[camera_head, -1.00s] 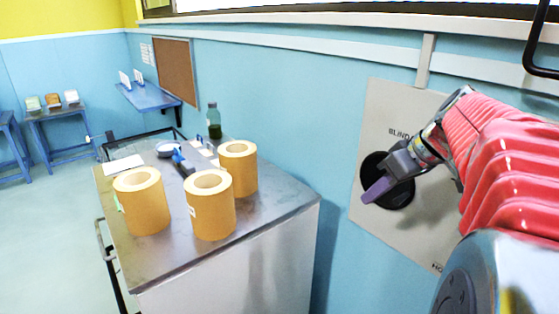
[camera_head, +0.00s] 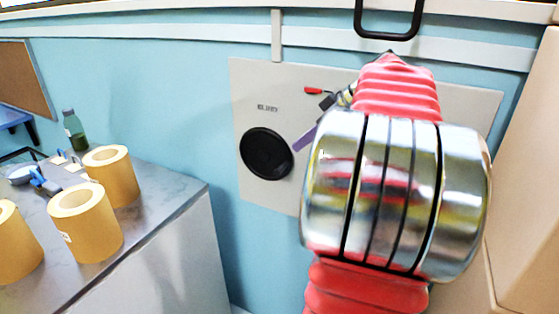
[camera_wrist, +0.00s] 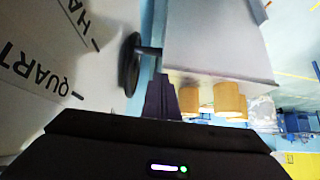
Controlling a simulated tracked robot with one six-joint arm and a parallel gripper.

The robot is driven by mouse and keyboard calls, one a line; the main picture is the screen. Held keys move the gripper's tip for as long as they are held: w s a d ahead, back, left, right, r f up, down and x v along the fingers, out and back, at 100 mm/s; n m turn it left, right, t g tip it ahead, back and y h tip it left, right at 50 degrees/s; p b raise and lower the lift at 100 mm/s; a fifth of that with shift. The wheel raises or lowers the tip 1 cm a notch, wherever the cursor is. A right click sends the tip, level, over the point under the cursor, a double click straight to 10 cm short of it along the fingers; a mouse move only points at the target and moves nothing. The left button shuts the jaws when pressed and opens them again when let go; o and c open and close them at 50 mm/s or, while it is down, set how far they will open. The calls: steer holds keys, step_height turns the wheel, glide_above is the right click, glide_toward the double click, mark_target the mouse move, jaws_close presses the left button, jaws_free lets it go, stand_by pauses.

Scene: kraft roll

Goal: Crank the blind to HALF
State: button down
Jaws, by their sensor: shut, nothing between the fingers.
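A pale panel (camera_head: 245,85) on the blue wall carries a label that seems to read BLIND and a black round crank disc (camera_head: 265,153). In the wrist view the disc (camera_wrist: 129,62) is nearly edge-on, with a short dark handle (camera_wrist: 149,50) sticking out from it. Panel (camera_wrist: 45,45) lettering there reads QUART and HA, cut off or partly hidden. My gripper (camera_head: 298,146) has purple fingers, shut and empty, just right of the disc. The fingers (camera_wrist: 162,97) also show in the wrist view, apart from the handle. My arm hides the panel's right part.
A small red piece (camera_head: 313,90) is at the panel's upper part. A metal-topped cabinet (camera_head: 165,215) with several kraft rolls (camera_head: 86,225) and a green bottle (camera_head: 74,130) stands at left. A black bar handle (camera_head: 388,36) hangs above my arm.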

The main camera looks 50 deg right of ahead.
mark_target(278, 171)
steer(key=x, duration=1)
steer(key=shift+w+a+f, duration=0.1)
stand_by(0.6)
